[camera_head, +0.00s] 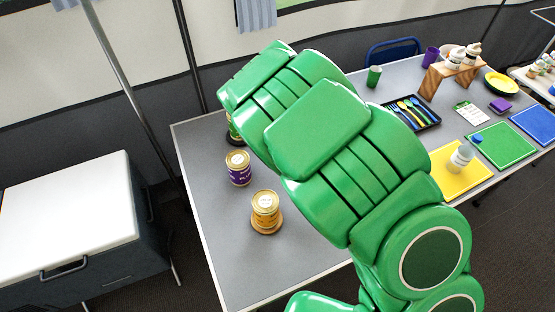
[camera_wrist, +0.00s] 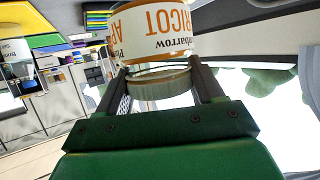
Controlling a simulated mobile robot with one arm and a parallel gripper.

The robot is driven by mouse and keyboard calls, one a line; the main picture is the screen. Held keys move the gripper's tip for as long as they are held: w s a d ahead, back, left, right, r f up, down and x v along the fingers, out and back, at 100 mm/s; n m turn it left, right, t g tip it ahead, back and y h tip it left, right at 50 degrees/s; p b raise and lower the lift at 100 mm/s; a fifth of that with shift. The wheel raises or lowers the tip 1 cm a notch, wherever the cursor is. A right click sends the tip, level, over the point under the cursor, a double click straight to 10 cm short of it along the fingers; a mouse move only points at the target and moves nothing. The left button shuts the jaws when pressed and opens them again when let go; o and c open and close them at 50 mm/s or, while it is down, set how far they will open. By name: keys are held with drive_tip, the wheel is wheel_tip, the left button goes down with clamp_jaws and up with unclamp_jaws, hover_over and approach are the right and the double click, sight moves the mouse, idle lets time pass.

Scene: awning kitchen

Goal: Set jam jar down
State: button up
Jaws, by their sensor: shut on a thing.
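A jam jar (camera_wrist: 155,40) with a white and orange label reading "APRICOT" fills the top middle of the wrist view. Its lettering is upside down in that picture, and its pale lid (camera_wrist: 160,88) points toward my gripper (camera_wrist: 160,85). My gripper is shut on the jar, with one dark finger on each side of the lid. In the head view my green arm hides the gripper and the held jar. I cannot tell there how high the jar is above the grey table (camera_head: 222,245).
A purple-labelled jar (camera_head: 238,170) and an amber jar (camera_head: 265,208) on a round wooden base stand at the table's left. A dark green item (camera_head: 233,132) is partly hidden by my arm. The front left tabletop is clear. Further right are a cutlery tray (camera_head: 427,118) and coloured mats.

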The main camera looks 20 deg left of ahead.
drive_tip(key=w+a+n+g+y, duration=0.2)
drive_tip(key=w+a+n+y, duration=0.1)
drive_tip(key=a+n+y, duration=0.9)
drive_tip(key=s+a+f+n+g+y, duration=0.2)
drive_tip(key=s+a+n+g, duration=0.15)
drive_tip(key=s, duration=0.25)
drive_tip(key=s+a+f+n+g+y, duration=0.2)
drive_tip(key=s+a+g, duration=0.25)
drive_tip(key=s, duration=0.25)
drive_tip(key=shift+w+d+f, duration=0.1)
drive_tip(key=shift+w+f, duration=0.05)
drive_tip(key=shift+f, duration=1.55)
drive_tip(key=shift+w+d+f, duration=0.1)
drive_tip(key=shift+f, duration=1.55)
drive_tip(key=shift+f, duration=0.15)
drive_tip(key=o, duration=1.2)
drive_tip(key=shift+o, duration=0.2)
